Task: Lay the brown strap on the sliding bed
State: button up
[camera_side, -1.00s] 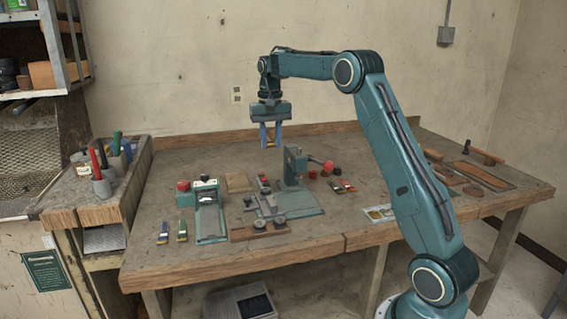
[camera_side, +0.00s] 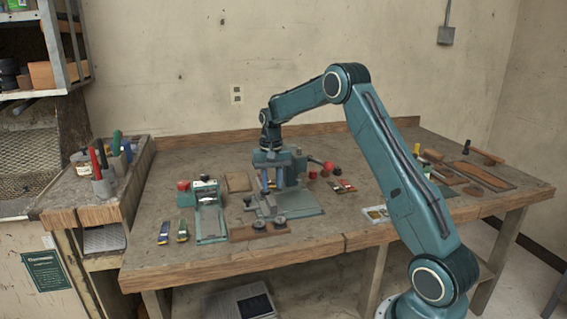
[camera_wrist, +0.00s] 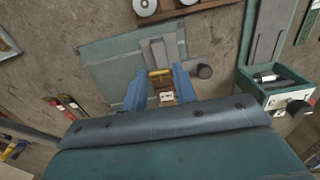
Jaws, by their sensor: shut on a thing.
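My gripper (camera_side: 273,184) is low over the stitching machine in the middle of the bench, its blue fingers pointing down. In the wrist view my gripper (camera_wrist: 160,90) is shut on the brown strap (camera_wrist: 167,97), a small piece with a pale patch and a yellow part at one end. The grey sliding bed (camera_wrist: 157,51) lies just beyond the fingertips in that view, on the machine's green base plate. In the side view the sliding bed (camera_side: 266,205) is at the front of the machine. Whether the strap touches the bed cannot be told.
The machine's green base (camera_side: 303,203) spreads under my gripper. A green fixture (camera_side: 211,218) stands to the left, with small blue and yellow straps (camera_side: 173,232) beside it. A wooden piece with two round knobs (camera_side: 258,230) is in front.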

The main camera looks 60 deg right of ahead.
aim_at(272, 190)
jog(key=shift+f, duration=0.1)
jog(key=shift+f, duration=2.05)
jog(key=shift+f, duration=0.2)
jog(key=o, duration=1)
jog(key=shift+c, duration=0.2)
jog(key=shift+r, duration=0.15)
notch_tip(272, 190, up, 12)
jog(key=shift+r, duration=0.1)
